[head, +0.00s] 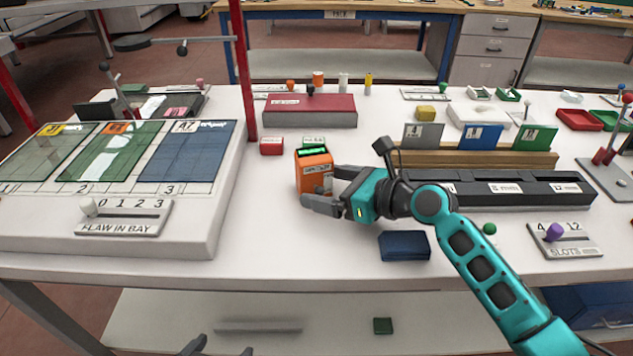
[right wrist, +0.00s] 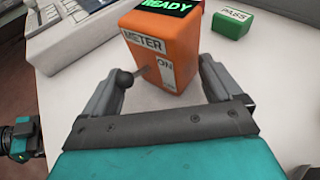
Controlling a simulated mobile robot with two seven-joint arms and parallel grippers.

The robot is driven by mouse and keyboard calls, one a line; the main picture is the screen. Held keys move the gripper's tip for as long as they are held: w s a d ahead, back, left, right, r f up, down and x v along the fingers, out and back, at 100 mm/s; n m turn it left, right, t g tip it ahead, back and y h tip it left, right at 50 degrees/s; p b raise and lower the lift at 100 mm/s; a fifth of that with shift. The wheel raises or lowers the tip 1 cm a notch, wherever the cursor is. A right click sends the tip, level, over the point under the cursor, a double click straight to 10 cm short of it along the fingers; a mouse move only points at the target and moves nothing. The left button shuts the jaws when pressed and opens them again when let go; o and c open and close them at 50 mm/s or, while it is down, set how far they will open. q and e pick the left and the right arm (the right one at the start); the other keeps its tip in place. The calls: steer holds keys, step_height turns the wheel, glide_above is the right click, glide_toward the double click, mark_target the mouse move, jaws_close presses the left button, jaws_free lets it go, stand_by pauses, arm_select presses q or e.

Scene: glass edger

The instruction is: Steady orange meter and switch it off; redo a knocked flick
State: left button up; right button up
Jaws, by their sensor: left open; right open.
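The orange meter (head: 314,178) stands upright on the white table, its lit green screen reading READY in the right wrist view (right wrist: 148,40). Its face carries a METER label and a white switch plate marked ON. A switch lever with a dark ball knob (right wrist: 125,78) sticks out from that face, close to the left finger in the right wrist view. My right gripper (head: 328,189) is open, its fingers on either side of the meter's switch face; firm contact cannot be told. My left gripper (head: 220,348) is open and empty at the bottom edge of the head view, low and away from the meter.
A red block (head: 271,146) and a green PASS block (right wrist: 232,23) stand behind the meter. A dark blue box (head: 404,246) lies front right. The slotted rack (head: 490,190) is to the right, the glass panel stand (head: 225,215) to the left. Table in front of the meter is clear.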

steer(key=shift+x, duration=0.9)
steer(key=shift+c, duration=0.3)
steer(key=c, duration=0.6)
